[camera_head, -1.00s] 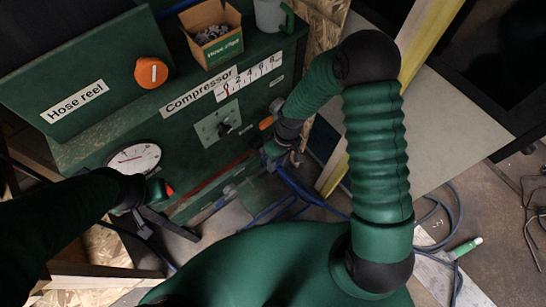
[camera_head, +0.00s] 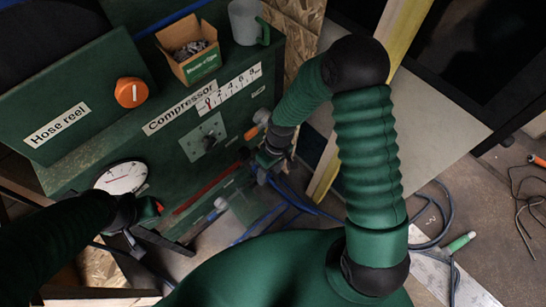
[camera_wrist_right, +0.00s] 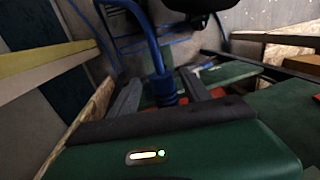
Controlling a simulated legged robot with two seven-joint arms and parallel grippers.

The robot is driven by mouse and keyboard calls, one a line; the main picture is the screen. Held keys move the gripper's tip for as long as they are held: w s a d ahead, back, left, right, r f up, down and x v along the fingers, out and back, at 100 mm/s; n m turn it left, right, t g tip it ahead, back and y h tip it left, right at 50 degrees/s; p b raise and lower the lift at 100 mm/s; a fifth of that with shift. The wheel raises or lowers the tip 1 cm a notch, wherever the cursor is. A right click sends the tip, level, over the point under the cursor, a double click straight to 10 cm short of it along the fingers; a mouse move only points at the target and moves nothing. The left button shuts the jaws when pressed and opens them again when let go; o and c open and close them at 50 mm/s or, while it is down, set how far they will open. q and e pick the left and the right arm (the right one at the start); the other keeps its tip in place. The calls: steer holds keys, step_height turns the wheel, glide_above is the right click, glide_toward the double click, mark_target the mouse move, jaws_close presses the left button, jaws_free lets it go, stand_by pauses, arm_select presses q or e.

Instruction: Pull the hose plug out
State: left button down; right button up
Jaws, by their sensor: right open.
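The blue hose plug (camera_wrist_right: 166,88) stands between the two dark fingers of my right gripper (camera_wrist_right: 160,92) in the right wrist view, with its hose (camera_wrist_right: 150,40) running up and away. The fingers are apart on either side of it; I cannot tell whether they touch it. In the head view my right gripper (camera_head: 265,159) is at the lower right of the green compressor panel (camera_head: 228,133), largely hiding the plug. My left gripper (camera_head: 146,212) is below the round gauge, dark and small; its fingers are not clear.
An open cardboard box (camera_head: 190,52) and a grey mug (camera_head: 246,22) stand on top. A yellow-edged board (camera_head: 390,45) leans at the right. Hoses lie on the floor.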

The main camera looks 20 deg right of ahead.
step_height(320, 180, up, 14)
steer(key=w+d+p, duration=0.1)
steer(key=d+p, duration=0.1)
steer(key=shift+d+r+p, duration=0.25)
steer(key=shift+d+p, duration=0.05)
steer(key=shift+d, duration=0.1)
